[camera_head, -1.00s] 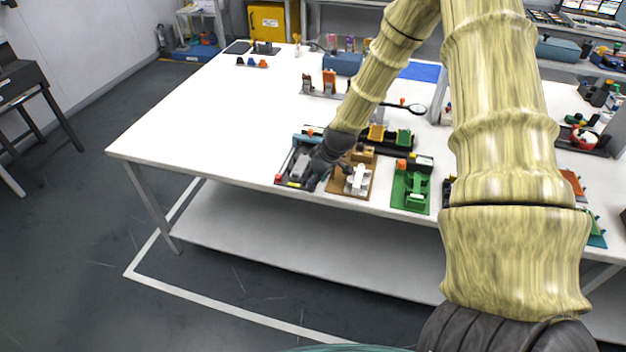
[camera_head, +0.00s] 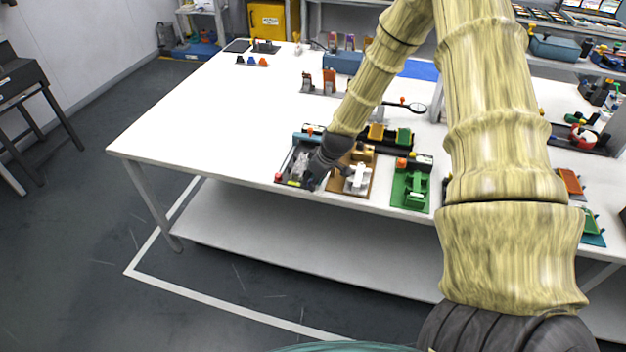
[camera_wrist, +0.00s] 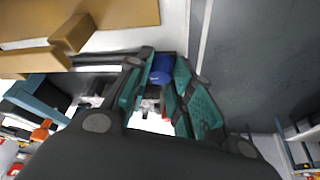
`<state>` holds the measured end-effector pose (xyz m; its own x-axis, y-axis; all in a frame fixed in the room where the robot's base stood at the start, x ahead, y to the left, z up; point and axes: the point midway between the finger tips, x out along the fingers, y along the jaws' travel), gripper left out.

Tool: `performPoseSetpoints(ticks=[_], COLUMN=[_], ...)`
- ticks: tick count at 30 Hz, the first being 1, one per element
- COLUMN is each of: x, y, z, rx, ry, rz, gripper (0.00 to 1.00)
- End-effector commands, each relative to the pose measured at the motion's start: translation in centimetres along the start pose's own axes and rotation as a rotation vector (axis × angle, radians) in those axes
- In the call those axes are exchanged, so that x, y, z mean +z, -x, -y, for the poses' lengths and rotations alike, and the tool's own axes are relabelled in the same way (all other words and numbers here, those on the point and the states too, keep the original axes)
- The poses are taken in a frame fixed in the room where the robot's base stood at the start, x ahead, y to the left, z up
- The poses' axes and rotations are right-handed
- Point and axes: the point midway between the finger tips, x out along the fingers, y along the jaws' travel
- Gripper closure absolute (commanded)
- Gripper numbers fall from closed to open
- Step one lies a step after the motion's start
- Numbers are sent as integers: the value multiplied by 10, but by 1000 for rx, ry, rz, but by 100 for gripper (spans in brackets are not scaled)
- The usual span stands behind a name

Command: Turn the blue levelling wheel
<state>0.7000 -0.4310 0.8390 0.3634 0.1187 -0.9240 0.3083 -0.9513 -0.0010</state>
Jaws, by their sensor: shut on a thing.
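The blue levelling wheel (camera_wrist: 162,68) shows between the two teal-padded fingers of my gripper (camera_wrist: 163,85) in the wrist view. The fingers are shut on it, one on each side. In the head view my gripper (camera_head: 316,174) is at the front edge of the white table, over the dark fixture (camera_head: 289,178) with grey parts. The wheel is hidden behind my gripper and arm there. A small red part shows beside the wheel in the wrist view.
A brown fixture with a white part (camera_head: 357,180) stands close to the right of my gripper. A green fixture (camera_head: 411,187) stands farther right. More small devices stand behind. The left part of the white table (camera_head: 190,130) is clear.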

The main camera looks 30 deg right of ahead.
Motion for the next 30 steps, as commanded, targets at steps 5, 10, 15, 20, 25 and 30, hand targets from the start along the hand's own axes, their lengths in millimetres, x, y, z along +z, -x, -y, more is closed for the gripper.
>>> performPoseSetpoints(ticks=[5,10,15,20,25,30], x=[0,-1,-1,-1,-1,-1], y=[0,0,0,0,0,0], z=[0,0,2,1,1,0], rx=[24,76,121,150,159,158], ry=[-54,-173,-285,-353,-377,-377], rz=[2,2,1,-1,-2,-2], gripper=[100,100,100,100,100,100])
